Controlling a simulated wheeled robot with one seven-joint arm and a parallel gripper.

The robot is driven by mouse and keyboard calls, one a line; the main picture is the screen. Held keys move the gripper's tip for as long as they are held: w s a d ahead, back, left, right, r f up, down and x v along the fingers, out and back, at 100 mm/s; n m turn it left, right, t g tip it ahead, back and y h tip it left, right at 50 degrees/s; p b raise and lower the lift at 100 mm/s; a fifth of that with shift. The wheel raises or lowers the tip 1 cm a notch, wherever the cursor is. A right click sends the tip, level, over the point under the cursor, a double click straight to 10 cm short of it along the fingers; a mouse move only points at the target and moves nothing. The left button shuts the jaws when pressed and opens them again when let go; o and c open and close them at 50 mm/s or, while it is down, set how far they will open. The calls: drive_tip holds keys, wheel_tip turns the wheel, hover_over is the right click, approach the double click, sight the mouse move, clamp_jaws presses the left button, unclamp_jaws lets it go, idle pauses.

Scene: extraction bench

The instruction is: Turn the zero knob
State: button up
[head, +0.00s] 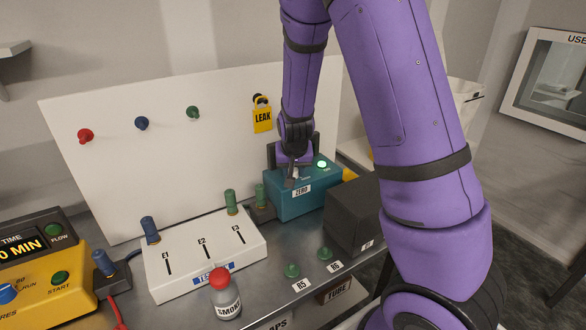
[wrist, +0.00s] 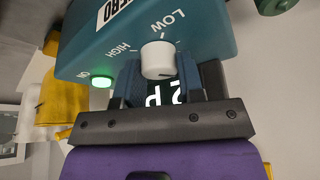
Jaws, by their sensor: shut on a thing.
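The teal box labelled ZERO (head: 310,202) stands on the bench at the back, and its top fills the upper part of the wrist view (wrist: 200,58). Its white zero knob (wrist: 158,60) sits by the words LOW and HIGH, with a white pointer mark near LOW. My gripper (head: 291,176) reaches down onto the box top. In the wrist view my gripper (wrist: 160,80) has a finger on each side of the knob and is shut on it. The knob is hidden behind my gripper in the head view. A green light (wrist: 100,82) is lit on the box.
A dark box (head: 352,215) stands right of the teal box. A white test block (head: 190,262) with slots E1 to E3 and green pegs (head: 231,202) are to the left. A red-capped SMOKE bottle (head: 224,300) stands in front. A white panel (head: 110,150) rises behind.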

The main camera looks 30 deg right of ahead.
drive_tip(key=o, duration=0.9)
drive_tip(key=shift+v, duration=5.35)
